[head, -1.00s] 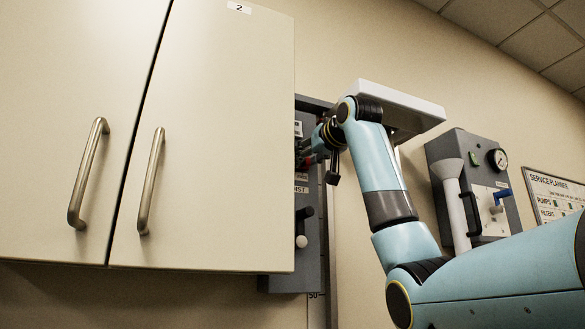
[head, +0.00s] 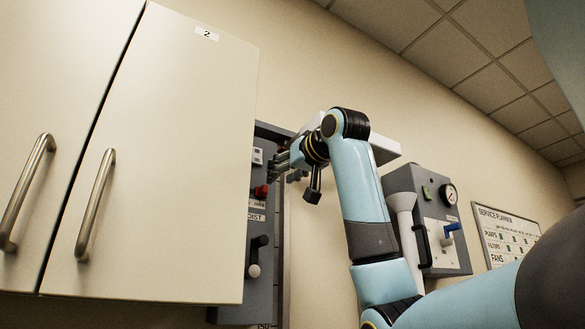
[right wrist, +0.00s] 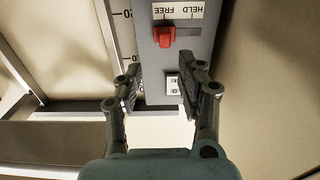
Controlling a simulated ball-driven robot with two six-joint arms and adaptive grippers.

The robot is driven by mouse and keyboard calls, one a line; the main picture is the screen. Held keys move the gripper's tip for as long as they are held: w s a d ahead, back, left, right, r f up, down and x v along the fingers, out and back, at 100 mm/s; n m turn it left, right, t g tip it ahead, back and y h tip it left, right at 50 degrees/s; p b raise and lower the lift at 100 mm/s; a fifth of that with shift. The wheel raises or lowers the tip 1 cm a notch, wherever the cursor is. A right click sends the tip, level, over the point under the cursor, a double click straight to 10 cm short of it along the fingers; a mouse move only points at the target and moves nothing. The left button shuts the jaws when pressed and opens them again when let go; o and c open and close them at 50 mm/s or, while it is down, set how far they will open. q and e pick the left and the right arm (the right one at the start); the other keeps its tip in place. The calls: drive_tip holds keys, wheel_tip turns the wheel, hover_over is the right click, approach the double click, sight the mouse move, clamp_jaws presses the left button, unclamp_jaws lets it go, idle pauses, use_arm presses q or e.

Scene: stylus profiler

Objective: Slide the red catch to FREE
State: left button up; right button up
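The red catch (head: 261,191) sits on a grey instrument panel, partly behind the edge of the white cabinet door. In the right wrist view the red catch (right wrist: 166,37) stands at the FREE end of its slot. The slot runs bare toward the HELD side, and the printed labels appear upside down. My right gripper (head: 281,165) is near the panel, a little away from the catch. In the right wrist view its fingers (right wrist: 163,85) are spread apart with nothing between them. My left gripper is not in view.
A white cabinet door marked 2 (head: 165,150) stands close left of the panel. A black lever with a light knob (head: 254,270) is below the catch. A grey gauge unit (head: 430,220) and a service planner board (head: 505,235) are on the wall at right.

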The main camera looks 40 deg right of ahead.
drive_tip(key=shift+v, duration=2.35)
